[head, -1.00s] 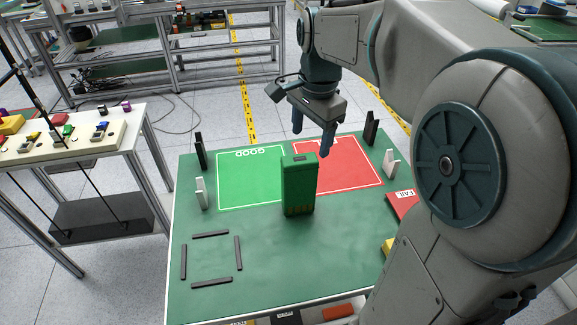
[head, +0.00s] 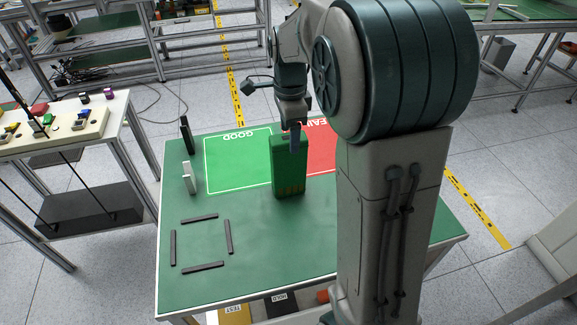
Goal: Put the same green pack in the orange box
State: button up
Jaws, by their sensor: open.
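The green pack (head: 288,175) stands upright on the green table, at the near edge of the GOOD and FAIL fields. My gripper (head: 294,142) is open, pointing down at the top of the pack. One blue-grey finger overlaps the pack's upper part in the picture; the other finger is not clearly seen. I cannot tell whether the finger touches the pack.
The table (head: 255,262) has a green GOOD field (head: 235,165) and a red FAIL field (head: 322,155), partly behind my arm. A dark-strip square frame (head: 229,236) lies at front left. A black upright (head: 186,135) and white upright (head: 189,178) stand at left. Yellow and black bins sit below the front edge.

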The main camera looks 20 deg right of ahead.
aim_at(289, 166)
notch_tip(289, 166, down, 5)
jog(key=shift+w+a+f, duration=0.1)
grip_shut()
dwell(0.3)
